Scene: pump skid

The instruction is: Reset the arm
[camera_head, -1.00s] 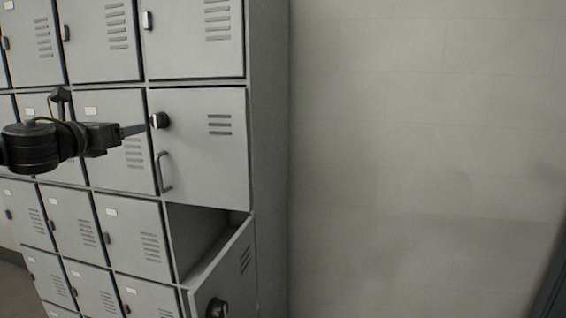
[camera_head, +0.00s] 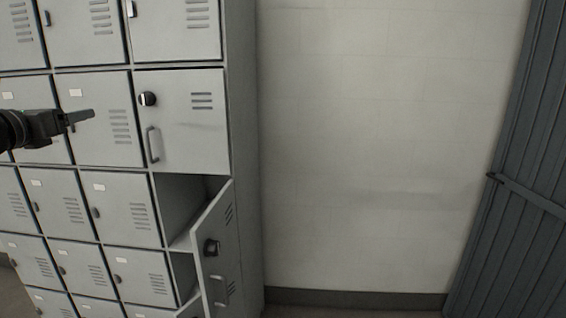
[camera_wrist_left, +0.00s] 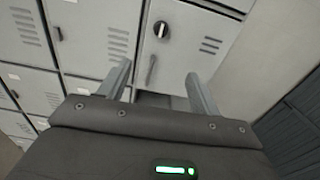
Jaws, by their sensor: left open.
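My left gripper (camera_head: 80,117) comes in from the left in the head view, in front of the grey lockers and left of the door with the black knob. In the left wrist view its two fingers (camera_wrist_left: 160,88) are apart with nothing between them. It touches nothing that I can make out. The locker door with a round black knob (camera_head: 148,99) and a bar handle (camera_head: 153,145) is closed; its knob also shows in the left wrist view (camera_wrist_left: 161,29). My right gripper is in neither view.
Below, a locker door (camera_head: 219,240) with a black knob stands swung open, showing an empty-looking compartment (camera_head: 183,200). Another door or drawer below it seems ajar. A bare pale wall (camera_head: 380,140) is to the right. A dark blue-grey slatted door (camera_head: 530,190) stands at the far right.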

